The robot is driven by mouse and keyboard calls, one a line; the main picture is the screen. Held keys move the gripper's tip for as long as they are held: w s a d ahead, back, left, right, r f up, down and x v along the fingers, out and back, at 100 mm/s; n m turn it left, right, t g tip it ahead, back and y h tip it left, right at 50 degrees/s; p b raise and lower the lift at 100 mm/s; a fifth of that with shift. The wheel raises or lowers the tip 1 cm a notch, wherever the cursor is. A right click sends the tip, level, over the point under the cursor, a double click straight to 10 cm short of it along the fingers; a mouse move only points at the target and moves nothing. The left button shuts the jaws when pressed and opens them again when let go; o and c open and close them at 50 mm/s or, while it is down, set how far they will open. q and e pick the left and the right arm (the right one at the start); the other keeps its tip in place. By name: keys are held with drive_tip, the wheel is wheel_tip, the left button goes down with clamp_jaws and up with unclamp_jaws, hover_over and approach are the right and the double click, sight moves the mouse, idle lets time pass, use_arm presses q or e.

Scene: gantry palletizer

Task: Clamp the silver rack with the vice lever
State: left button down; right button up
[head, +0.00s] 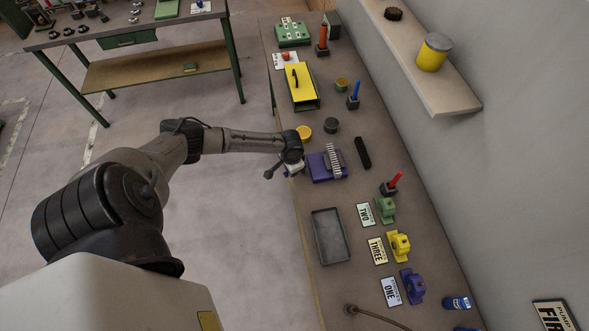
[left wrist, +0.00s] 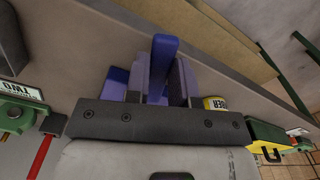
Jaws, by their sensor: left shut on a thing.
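The purple-blue vice (head: 318,172) sits on the workbench in the head view. The ridged silver rack (head: 333,160) stands upright at the vice, across its middle. I cannot tell how tightly the vice jaws hold it. My left gripper (head: 292,168) is at the bench's near edge, just left of the vice. In the left wrist view, a blue bar, the vice lever (left wrist: 163,60), stands between the fingers of my left gripper (left wrist: 158,85), which are shut on it. The silver rack is not visible in that view. My right gripper is out of view.
A yellow tin (head: 304,132) and a dark round tin (head: 331,126) stand beyond the vice. A black bar (head: 362,153) lies to its right. An empty grey tray (head: 330,237) and colored fixtures with number plates lie nearer. A wall shelf (head: 420,60) overhangs the bench's far side.

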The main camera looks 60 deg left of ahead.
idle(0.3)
use_arm(q)
drive_tip(key=c, duration=1)
unclamp_jaws()
drive_tip(key=shift+o, duration=0.2)
wheel_tip(320, 180, up, 14)
drive_tip(key=shift+f, duration=0.1)
